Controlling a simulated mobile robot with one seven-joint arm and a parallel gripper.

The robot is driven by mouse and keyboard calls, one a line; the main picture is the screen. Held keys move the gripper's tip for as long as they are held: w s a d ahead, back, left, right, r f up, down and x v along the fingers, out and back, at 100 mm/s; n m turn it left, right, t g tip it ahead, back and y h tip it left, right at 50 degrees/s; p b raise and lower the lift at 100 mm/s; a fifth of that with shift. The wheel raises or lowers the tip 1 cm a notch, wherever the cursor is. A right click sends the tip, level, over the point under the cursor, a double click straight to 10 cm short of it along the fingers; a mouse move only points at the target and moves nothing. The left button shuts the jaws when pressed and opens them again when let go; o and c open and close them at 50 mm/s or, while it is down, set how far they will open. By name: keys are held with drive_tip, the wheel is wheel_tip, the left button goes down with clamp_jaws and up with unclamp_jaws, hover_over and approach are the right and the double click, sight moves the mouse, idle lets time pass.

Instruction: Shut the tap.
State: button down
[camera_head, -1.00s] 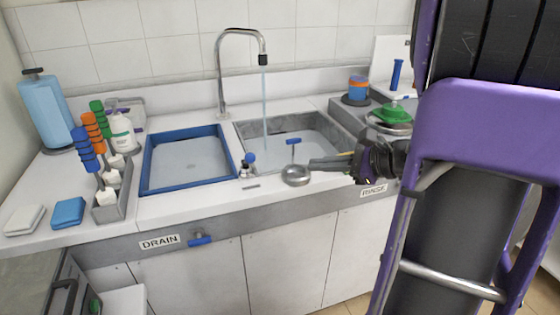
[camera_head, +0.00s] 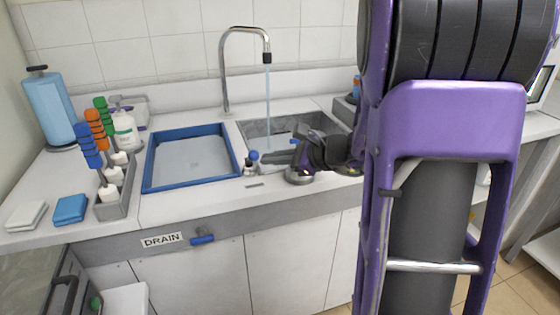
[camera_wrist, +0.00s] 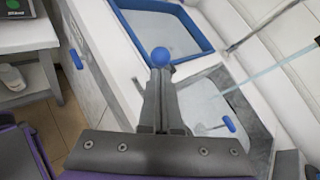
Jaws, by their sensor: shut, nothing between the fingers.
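The chrome faucet (camera_head: 226,75) arches over the grey sink basin (camera_head: 262,129), and a thin stream of water (camera_head: 268,92) runs from its spout. A small tap with a round blue knob (camera_head: 253,156) stands on the counter in front of the faucet, between the two basins. The same blue knob (camera_wrist: 161,57) shows in the wrist view just beyond my fingertips. My gripper (camera_head: 265,158) is shut and empty, pointing at the knob from the right. I cannot tell whether the tips touch the knob. In the wrist view the fingers (camera_wrist: 158,78) lie together.
A blue-rimmed basin (camera_head: 150,160) is left of the tap. A T-shaped blue handle (camera_wrist: 229,124) stands in the sink beside my fingers. A blue drain lever (camera_head: 202,239) is on the counter front. A brush holder (camera_head: 128,197) and sponges (camera_head: 70,209) are at the left.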

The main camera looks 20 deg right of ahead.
drive_tip(key=shift+r, duration=0.1)
drive_tip(key=shift+w+r+p, duration=0.2)
drive_tip(key=shift+r+p, duration=0.05)
drive_tip(key=shift+p, duration=0.75)
